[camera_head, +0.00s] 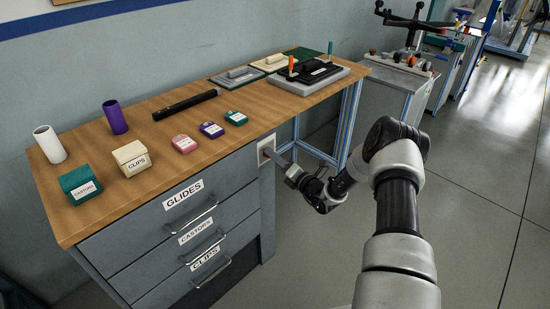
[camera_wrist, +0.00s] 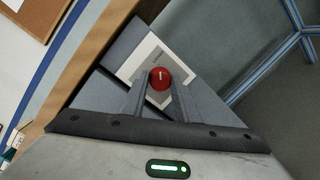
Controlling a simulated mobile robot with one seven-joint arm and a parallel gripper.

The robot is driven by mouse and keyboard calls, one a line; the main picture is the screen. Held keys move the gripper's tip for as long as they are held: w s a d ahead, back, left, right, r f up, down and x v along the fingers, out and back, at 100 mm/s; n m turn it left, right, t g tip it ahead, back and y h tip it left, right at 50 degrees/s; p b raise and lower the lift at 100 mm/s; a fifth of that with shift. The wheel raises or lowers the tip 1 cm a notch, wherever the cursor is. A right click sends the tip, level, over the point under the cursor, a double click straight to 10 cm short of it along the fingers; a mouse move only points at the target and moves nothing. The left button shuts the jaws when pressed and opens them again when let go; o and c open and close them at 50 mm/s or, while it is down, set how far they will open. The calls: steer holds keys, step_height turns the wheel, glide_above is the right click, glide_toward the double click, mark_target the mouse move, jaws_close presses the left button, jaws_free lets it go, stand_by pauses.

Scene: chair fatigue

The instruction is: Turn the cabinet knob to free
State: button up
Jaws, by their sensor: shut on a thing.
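The cabinet (camera_head: 235,205) is grey with drawers under a wooden top. Its knob is red and round; the knob (camera_wrist: 159,78) shows in the wrist view in front of a pale plate (camera_wrist: 142,60), with a small light mark on its face. In the head view the plate (camera_head: 267,150) sits on the cabinet's right end, near the top. My gripper (camera_head: 272,156) reaches the plate from the right. In the wrist view my gripper (camera_wrist: 160,88) has its two fingers on either side of the knob, shut on it. Any lettering on the plate is too small to read.
Drawers labelled GLIDES (camera_head: 183,194), CASTORS and CLIPS have bar handles. Small boxes, two tubes (camera_head: 115,117) and a black bar (camera_head: 185,105) stand on the top. Blue frame legs (camera_head: 347,125) stand behind my gripper. The floor on the right is clear.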

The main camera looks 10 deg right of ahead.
steer(key=shift+n, duration=0.3)
steer(key=shift+d+f+n+y+b, duration=0.1)
steer(key=shift+n+y+b, duration=0.8)
steer(key=shift+n, duration=2.25)
steer(key=shift+a+f+n+y+b, duration=0.15)
steer(key=shift+n+b, duration=1.35)
steer(key=shift+n, duration=1.6)
steer(key=shift+d+r+n+y+b, duration=0.15)
steer(key=shift+n+y+b, duration=0.75)
steer(key=shift+n, duration=2.25)
steer(key=shift+f+h+b, duration=0.1)
steer(key=shift+h+b, duration=0.2)
steer(key=shift+h, duration=0.05)
steer(key=o, duration=1.1)
steer(key=shift+c, duration=0.2)
steer(key=p+v, duration=0.2)
steer(key=v, duration=1.5)
steer(key=shift+s+p, duration=0.15)
steer(key=shift+p, duration=0.2)
